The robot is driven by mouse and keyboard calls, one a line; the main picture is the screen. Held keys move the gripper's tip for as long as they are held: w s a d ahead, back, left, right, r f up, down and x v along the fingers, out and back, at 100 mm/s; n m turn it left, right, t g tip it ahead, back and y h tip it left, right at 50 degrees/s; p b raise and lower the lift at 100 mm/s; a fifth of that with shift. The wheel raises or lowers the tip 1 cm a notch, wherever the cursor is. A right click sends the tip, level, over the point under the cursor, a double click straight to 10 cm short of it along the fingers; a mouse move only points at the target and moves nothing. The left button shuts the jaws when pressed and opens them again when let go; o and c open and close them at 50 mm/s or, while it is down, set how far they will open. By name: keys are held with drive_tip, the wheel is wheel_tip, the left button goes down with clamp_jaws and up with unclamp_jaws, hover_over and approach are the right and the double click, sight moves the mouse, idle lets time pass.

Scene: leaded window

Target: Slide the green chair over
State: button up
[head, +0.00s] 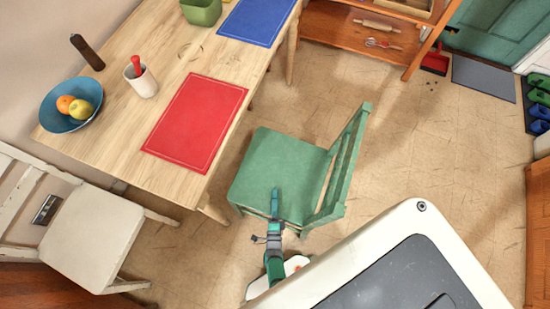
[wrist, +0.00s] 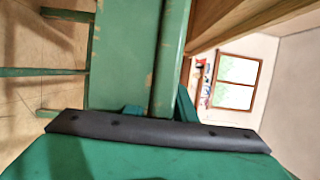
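The green chair (head: 278,172) stands upright beside the wooden table, its backrest (head: 345,165) on the right, away from the table. My gripper (head: 275,203) is at the near edge of its seat, with one finger lying over the seat top. In the wrist view the worn green seat edge (wrist: 170,60) runs between the two teal fingers. One finger is above the seat and one below, and both look close against it, so my gripper (wrist: 158,110) appears shut on the seat edge. The lower finger is partly hidden. The chair's legs (wrist: 45,72) point left in that view.
The wooden table (head: 130,118) is just left of the chair and bears a red mat (head: 197,122), blue mat (head: 257,20) and fruit bowl (head: 62,120). A white chair (head: 92,238) stands at lower left. The floor (head: 425,150) right of the green chair is clear.

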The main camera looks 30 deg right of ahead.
clamp_jaws()
drive_tip(key=shift+d, duration=0.1)
idle(0.5)
idle(0.6)
